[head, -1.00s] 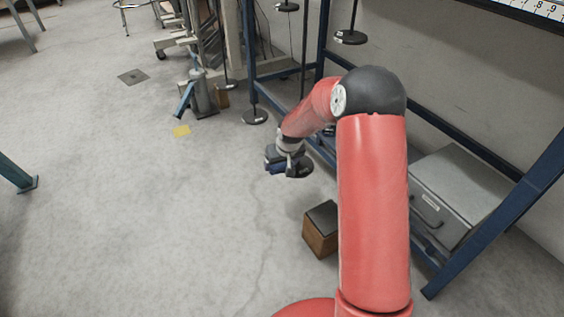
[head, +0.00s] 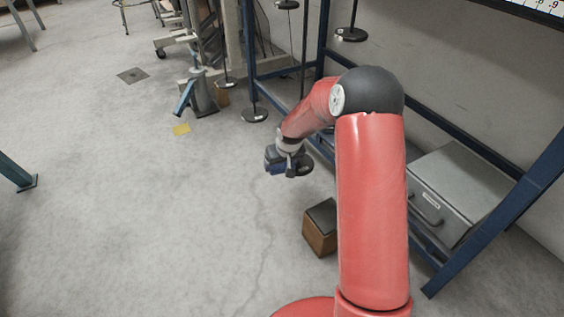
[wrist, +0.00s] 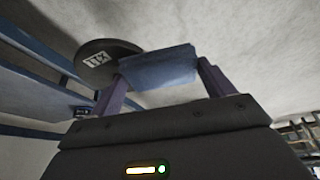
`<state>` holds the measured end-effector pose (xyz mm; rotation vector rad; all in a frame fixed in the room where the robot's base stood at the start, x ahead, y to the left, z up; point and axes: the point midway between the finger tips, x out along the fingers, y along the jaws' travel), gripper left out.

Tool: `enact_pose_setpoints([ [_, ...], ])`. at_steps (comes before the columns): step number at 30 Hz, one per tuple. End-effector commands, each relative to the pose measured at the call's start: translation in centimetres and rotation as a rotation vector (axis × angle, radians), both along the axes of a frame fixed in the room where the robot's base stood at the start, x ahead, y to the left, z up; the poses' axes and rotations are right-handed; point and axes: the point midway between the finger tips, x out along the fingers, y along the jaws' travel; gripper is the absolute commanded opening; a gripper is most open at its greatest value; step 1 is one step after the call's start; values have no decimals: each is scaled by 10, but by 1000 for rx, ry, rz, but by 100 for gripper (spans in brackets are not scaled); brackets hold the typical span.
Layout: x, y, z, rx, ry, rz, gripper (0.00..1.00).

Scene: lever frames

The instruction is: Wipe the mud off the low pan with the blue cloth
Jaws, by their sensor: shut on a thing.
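The blue cloth (wrist: 160,68) is held between the two fingers of my gripper (wrist: 165,82), which is shut on it. In the head view my gripper (head: 284,160) is stretched out low over the floor, with dark blue showing at its end. A dark round pan (wrist: 103,60) with a white label lies just beyond the left finger in the wrist view. It also shows as a dark disc (head: 305,166) right beside the gripper in the head view. I cannot tell whether the cloth touches the pan. No mud can be made out.
A blue rack frame (head: 470,145) stands to the right of my arm and behind it. A grey metal case (head: 458,190) and a brown block with a dark top (head: 321,228) are near my arm. Other dark discs (head: 351,34) hang on rods. Open floor lies left.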

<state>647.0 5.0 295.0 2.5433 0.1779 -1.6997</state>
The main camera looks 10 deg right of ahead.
Motion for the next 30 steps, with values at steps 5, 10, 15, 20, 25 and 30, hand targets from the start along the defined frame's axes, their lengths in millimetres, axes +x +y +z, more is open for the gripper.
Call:
enact_pose_setpoints([
  [5, 0, 0, -2, 0, 0, 0, 63],
  [10, 0, 0, -4, 0, 0, 0, 63],
  [15, 0, 0, -5, 0, 0, 0, 63],
  [20, -1, 0, -5, 0, 0, 0, 63],
  [25, -7, -2, -5, 0, 0, 0, 63],
  [30, -12, -4, -5, -1, 1, -1, 63],
])
